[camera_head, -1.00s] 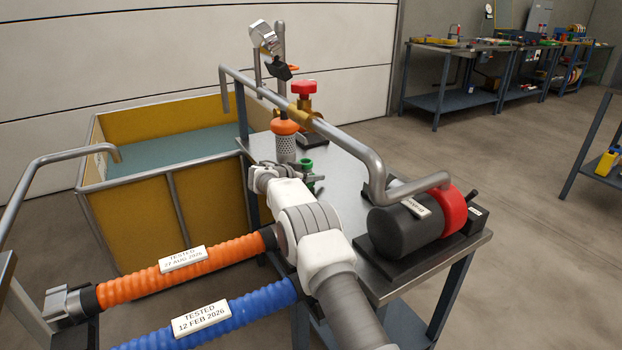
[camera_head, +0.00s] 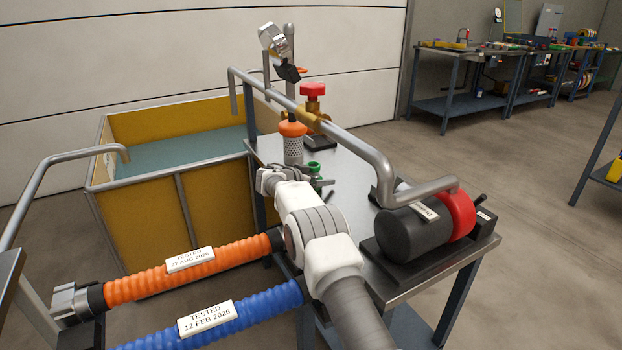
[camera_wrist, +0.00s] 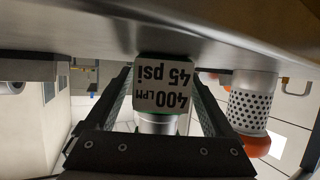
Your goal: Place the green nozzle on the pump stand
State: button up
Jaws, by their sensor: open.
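The green nozzle (camera_head: 315,168) is at the left part of the steel-topped pump stand (camera_head: 346,165), just beyond my gripper (camera_head: 283,175). In the wrist view, which looks upside down, a label reading "400 LPM 45 psi" (camera_wrist: 163,88) and a metal body with a green edge (camera_wrist: 157,123) show between the two dark fingers of my gripper (camera_wrist: 160,95). The fingers are apart, one on each side of the label. I cannot tell whether they touch it. My wrist hides part of the nozzle in the head view.
An orange-topped perforated strainer (camera_head: 292,147) stands close to the nozzle. A pipe with a red-handled valve (camera_head: 313,90) arches above the stand to a black pump (camera_head: 412,232). An orange hose (camera_head: 190,268) and a blue hose (camera_head: 215,318) lie at left. A yellow bin (camera_head: 150,225) stands behind.

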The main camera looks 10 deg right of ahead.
jog(key=p+v, duration=0.1)
jog(key=v, duration=1.1)
jog(key=shift+p, duration=0.35)
jog(key=shift+r, duration=0.2)
